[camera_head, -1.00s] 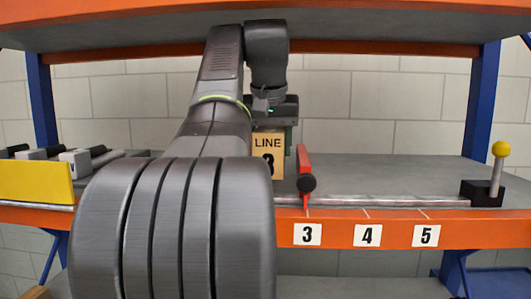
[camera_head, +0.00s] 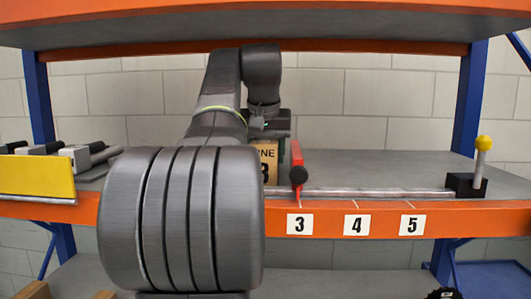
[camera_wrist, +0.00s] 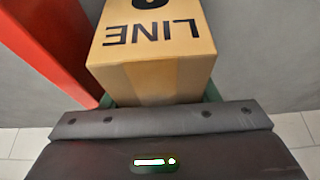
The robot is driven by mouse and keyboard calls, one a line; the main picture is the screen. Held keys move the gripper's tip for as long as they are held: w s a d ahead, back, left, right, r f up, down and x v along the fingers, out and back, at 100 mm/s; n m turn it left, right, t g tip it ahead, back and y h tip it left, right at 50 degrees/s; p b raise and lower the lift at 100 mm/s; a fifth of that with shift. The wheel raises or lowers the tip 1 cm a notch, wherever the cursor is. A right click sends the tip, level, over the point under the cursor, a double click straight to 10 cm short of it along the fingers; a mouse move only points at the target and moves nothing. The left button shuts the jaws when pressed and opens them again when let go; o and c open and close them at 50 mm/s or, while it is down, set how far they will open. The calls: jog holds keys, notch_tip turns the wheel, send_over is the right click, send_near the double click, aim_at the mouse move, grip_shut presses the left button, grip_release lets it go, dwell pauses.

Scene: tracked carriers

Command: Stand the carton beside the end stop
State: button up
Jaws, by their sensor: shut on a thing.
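The carton (camera_head: 267,165) is a tan box marked LINE; its front is partly hidden by my arm in the head view. My gripper (camera_head: 270,138) is above it and shut on it, with green fingers at its sides in the wrist view. The carton looks upright, but its base is hidden, so I cannot tell whether it touches the shelf. A red upright plate (camera_head: 296,155) with a black knob stands just right of the carton, above label 3. A black block (camera_head: 463,184) with a yellow-ball lever sits at the rail's right end. I cannot tell which is the end stop.
A metal rail (camera_head: 380,193) runs along the shelf front, above labels 3, 4 and 5. The grey shelf (camera_head: 390,170) is clear between the red plate and the black block. A yellow panel (camera_head: 37,176) with grey and black pieces is at left. An upper shelf (camera_head: 330,30) hangs overhead.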

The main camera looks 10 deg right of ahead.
aim_at(265, 140)
jog(key=o, duration=1.4)
jog(key=shift+o, duration=0.2)
jog(key=shift+r, duration=0.1)
jog(key=shift+s+r, duration=0.2)
jog(key=shift+r, duration=0.3)
jog(key=shift+s+a+r+b, duration=0.3)
jog(key=shift+s+r+b, duration=0.15)
jog(key=shift+s+r, duration=0.45)
jog(key=s+a+b, duration=0.1)
jog(key=s, duration=0.2)
jog(key=s+a, duration=0.1)
jog(key=s, duration=0.3)
jog(key=s+a+b, duration=0.1)
jog(key=s, duration=0.2)
jog(key=shift+s+b, duration=0.3)
jog(key=shift+s, duration=0.05)
jog(key=shift+w, duration=0.1)
